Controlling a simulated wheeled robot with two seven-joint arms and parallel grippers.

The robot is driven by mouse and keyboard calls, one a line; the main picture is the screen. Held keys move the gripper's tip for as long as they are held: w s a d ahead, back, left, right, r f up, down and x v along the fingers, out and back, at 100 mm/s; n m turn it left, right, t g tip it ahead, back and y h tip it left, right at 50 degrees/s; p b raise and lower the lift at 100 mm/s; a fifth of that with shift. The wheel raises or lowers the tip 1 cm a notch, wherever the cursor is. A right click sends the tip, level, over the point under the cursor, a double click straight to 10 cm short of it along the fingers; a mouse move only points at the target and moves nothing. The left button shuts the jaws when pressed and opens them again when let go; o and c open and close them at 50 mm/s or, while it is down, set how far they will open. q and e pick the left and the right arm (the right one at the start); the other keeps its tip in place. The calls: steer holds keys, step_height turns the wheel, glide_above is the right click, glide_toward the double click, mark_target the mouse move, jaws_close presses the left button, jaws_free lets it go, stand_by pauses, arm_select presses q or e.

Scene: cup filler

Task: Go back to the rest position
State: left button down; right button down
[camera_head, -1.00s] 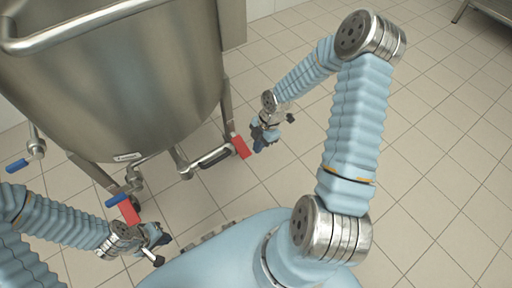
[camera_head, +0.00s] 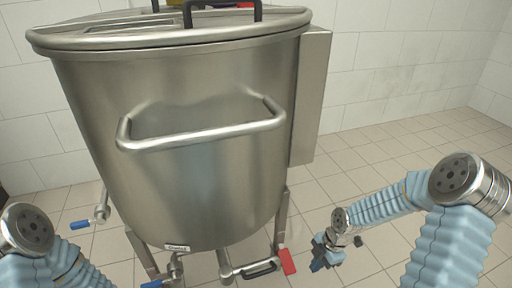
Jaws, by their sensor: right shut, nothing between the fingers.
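My right gripper (camera_head: 318,264) hangs in front and to the right of the large steel tank (camera_head: 190,190). It is shut and empty, pointing down, apart from the red block (camera_head: 288,262) at the tank's lower right. My right arm comes in from the right edge, bent at the elbow. My left arm shows only in part at the lower left corner; its gripper lies outside the picture.
The tank has a lid (camera_head: 170,37) on top and a bar handle (camera_head: 205,138) on its front. Blue-handled valves (camera_head: 79,225) stand low at its left. A black-handled outlet (camera_head: 260,269) is at the bottom. Tiled floor (camera_head: 400,150) on the right is free.

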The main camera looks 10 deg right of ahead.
steer(key=s+a+f+m, duration=0.6)
steer(key=a+m, duration=0.2)
steer(key=m, duration=0.3)
steer(key=s+a+f+m, duration=0.55)
steer(key=a+m, duration=0.25)
steer(key=m, duration=0.3)
step_height(320, 180, up, 12)
steer(key=w+a+p, duration=0.2)
steer(key=p, duration=0.7)
steer(key=shift+w+a+n+t+y+p, duration=0.2)
steer(key=shift+w+n+t+y+p, duration=0.1)
steer(key=shift+w+n+y+p, duration=0.1)
steer(key=shift+r, duration=0.1)
